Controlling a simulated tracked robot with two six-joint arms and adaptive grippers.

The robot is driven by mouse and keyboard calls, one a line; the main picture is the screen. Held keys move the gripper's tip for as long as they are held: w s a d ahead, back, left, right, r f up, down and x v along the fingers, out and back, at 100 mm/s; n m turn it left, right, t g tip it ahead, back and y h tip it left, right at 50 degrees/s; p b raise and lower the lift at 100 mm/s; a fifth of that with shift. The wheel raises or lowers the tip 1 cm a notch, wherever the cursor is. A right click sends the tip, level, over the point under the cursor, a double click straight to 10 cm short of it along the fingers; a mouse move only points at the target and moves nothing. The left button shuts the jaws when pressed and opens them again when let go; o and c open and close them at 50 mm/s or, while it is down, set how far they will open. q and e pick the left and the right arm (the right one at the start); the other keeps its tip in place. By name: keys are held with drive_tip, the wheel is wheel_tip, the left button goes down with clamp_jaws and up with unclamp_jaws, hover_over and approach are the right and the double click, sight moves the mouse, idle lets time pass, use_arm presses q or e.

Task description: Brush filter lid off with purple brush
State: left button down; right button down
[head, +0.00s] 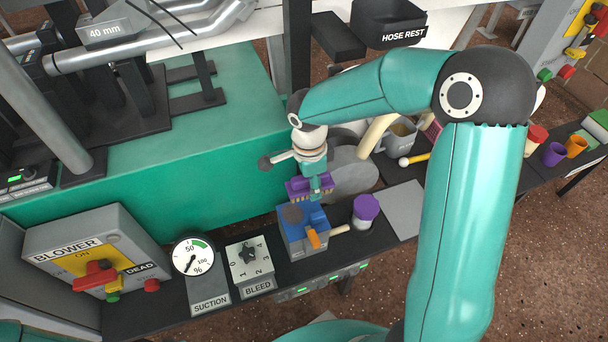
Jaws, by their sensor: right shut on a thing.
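My right gripper (316,184) comes down from the teal arm and is shut on the purple brush (297,189). Gripper and arm partly cover the brush, and its short bristles point down. The brush is just above and behind a blue box (295,235), which seems to be the filter. A dark grey round patch (291,214) shows on the box's lid. An orange latch-like piece (313,239) is on its front. I cannot tell whether the bristles touch the lid. My left gripper does not show.
A white jar with a purple cap (366,207) and a grey plate (403,209) stand right of the box. Suction gauge (193,257), bleed dial (248,257) and blower panel (95,255) are at left.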

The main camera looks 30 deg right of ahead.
drive_tip(key=shift+f+b, duration=1.7)
drive_tip(key=shift+f, duration=1.05)
drive_tip(key=shift+a+f, duration=0.1)
drive_tip(key=shift+f, duration=0.05)
drive_tip(key=shift+f, duration=0.1)
